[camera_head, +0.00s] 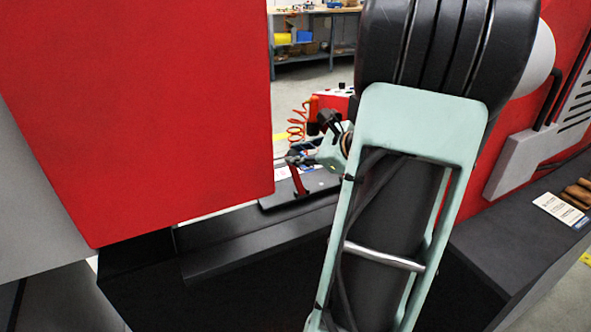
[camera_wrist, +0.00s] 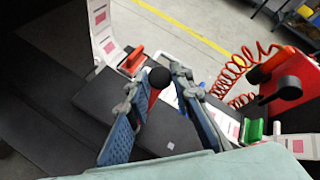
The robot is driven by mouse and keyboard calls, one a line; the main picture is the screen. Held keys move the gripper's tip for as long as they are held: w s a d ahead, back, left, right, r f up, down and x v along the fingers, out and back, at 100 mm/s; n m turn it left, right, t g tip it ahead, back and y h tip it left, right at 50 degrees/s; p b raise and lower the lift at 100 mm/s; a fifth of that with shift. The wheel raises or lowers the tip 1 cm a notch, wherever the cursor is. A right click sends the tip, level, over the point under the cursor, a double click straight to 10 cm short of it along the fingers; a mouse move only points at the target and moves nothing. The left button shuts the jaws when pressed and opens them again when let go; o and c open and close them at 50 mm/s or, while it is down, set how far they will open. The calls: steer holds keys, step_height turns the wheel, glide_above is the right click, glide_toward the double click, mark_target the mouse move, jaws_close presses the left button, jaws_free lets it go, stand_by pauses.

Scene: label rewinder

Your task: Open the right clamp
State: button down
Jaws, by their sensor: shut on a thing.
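A red lever (camera_wrist: 153,98) with a round black knob (camera_wrist: 159,77) stands up from the black machine plate. The lever also shows in the head view (camera_head: 299,182), tilted above the plate. I cannot tell for certain whether it belongs to the right clamp. My gripper (camera_wrist: 160,84) has its two blue-grey fingers on either side of the knob, shut on the lever's knob end. In the head view my gripper (camera_head: 305,157) is small and partly hidden by my own arm.
A red-orange handle (camera_wrist: 131,62) lies beside a label strip (camera_wrist: 102,22). A green part (camera_wrist: 253,131) is at the right. A red box (camera_wrist: 294,84) with a black knob and coiled red hose (camera_wrist: 236,72) stands near. A large red panel (camera_head: 140,110) fills the head view's left.

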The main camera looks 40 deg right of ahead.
steer(key=shift+s+a+f+t+b, duration=0.15)
steer(key=shift+s+t+b, duration=0.85)
steer(key=shift+b, duration=1.05)
steer(key=shift+s+a+r+b, duration=0.15)
steer(key=shift+s+r+b, duration=0.15)
steer(key=shift+s, duration=0.2)
steer(key=shift+s+a+r+b, duration=0.15)
steer(key=shift+s+b, duration=0.25)
steer(key=shift+s, duration=0.05)
steer(key=c, duration=1.7)
jaws_free()
steer(key=v, duration=1.2)
